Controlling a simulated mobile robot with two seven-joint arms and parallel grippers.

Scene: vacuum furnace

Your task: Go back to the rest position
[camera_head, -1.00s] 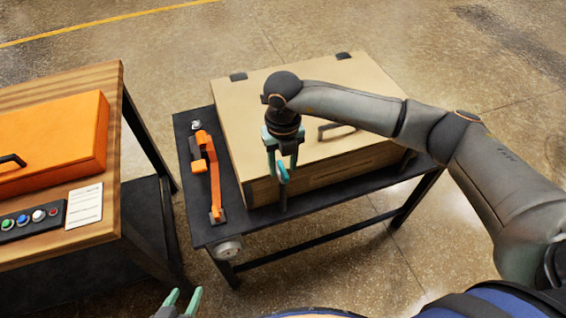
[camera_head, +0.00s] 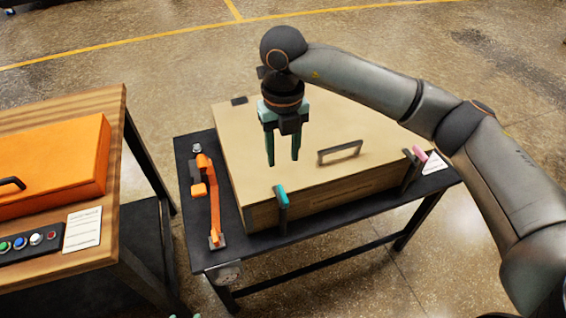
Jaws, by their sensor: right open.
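My right gripper (camera_head: 283,162) is open and empty, pointing down above the tan box (camera_head: 250,150) on the dark table. Its two fingers are apart and clear of the lid in the picture. The turquoise-tipped latch (camera_head: 282,205) stands upright at the box's front side, below and apart from the gripper. A pink-tipped latch (camera_head: 413,167) stands at the right of the front side. Only faint tips of my left gripper show at the bottom edge; the rest is out of frame.
The dark table (camera_head: 208,255) carries an orange lever (camera_head: 213,205) left of the box. A grey handle (camera_head: 340,152) is on the lid. At left, a wooden table (camera_head: 110,115) holds an orange case (camera_head: 60,165) and a button panel (camera_head: 30,243). Open floor lies behind.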

